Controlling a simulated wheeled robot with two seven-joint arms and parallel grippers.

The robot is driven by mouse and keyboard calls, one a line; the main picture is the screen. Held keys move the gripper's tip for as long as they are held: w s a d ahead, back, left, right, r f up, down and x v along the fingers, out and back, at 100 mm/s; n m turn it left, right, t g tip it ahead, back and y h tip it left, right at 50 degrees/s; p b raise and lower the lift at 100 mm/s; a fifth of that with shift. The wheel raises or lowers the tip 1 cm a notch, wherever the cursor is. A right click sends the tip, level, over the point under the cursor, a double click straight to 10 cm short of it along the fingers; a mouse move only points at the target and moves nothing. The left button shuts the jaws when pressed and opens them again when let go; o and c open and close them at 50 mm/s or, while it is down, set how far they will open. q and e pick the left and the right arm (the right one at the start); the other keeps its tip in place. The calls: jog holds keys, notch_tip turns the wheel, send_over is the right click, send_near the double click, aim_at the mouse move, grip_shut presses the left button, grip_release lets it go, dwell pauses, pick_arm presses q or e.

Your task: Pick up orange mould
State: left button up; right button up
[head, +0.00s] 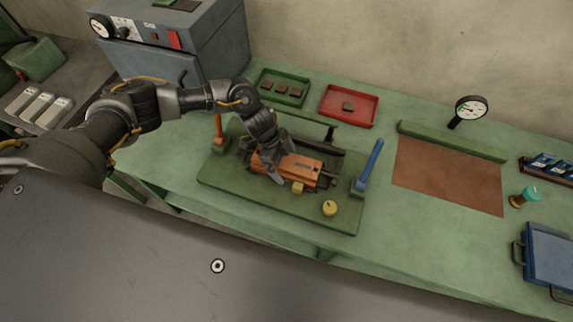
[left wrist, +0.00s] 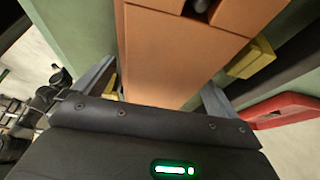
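The orange mould (head: 300,168) lies on a green base board (head: 340,215) on the bench, between an orange-handled lever and a blue-handled lever. My left gripper (head: 268,160) is over the mould's left end, pointing down, with its fingers apart on either side of it. In the left wrist view the orange mould (left wrist: 165,60) fills the middle, between the two spread grey fingers of the left gripper (left wrist: 155,92). Firm contact does not show. The gripper covers part of the mould. My right gripper is not in view.
The orange lever (head: 219,130) and blue lever (head: 370,165) stand up beside the mould. A yellow knob (head: 330,208) sits at the board's front. A green tray (head: 282,87) and red tray (head: 348,106) lie behind. A brown mat (head: 450,175) on the right is bare.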

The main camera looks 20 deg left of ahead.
pick_arm(q)
jog(key=c, duration=1.6)
jog(key=shift+w+r, duration=0.15)
jog(key=shift+w, duration=0.05)
jog(key=shift+c, duration=0.8)
jog(key=shift+r, duration=0.1)
jog(key=shift+d+r, duration=0.1)
jog(key=shift+r, duration=0.5)
jog(key=s+r+b, duration=0.2)
jog(key=s+r, duration=0.9)
jog(key=s, duration=0.3)
jog(key=shift+a+r, duration=0.25)
jog(key=shift+a, duration=0.1)
